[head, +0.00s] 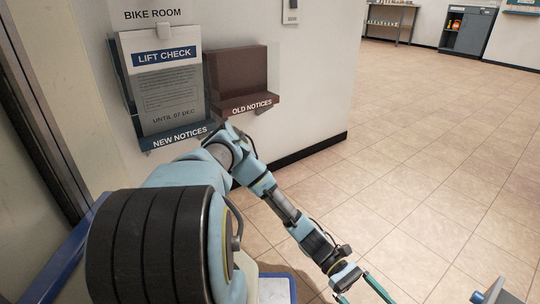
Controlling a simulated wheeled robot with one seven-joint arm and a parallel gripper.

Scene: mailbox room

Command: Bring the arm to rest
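My arm reaches from the lower left down to the right, in front of the wall holders. My gripper (368,296) is at the bottom edge of the head view, over the tiled floor. Its two green fingers stand apart with nothing seen between them, so it looks open. The finger ends are cut off by the picture edge. My gripper is well apart from the holders on the wall.
A blue "NEW NOTICES" holder (183,137) on the wall holds a "LIFT CHECK" sheet (169,85). Beside it, the brown "OLD NOTICES" holder (238,72) shows no sheet. A grey-blue object (496,292) is cut off at lower right. The tiled floor (430,150) is clear.

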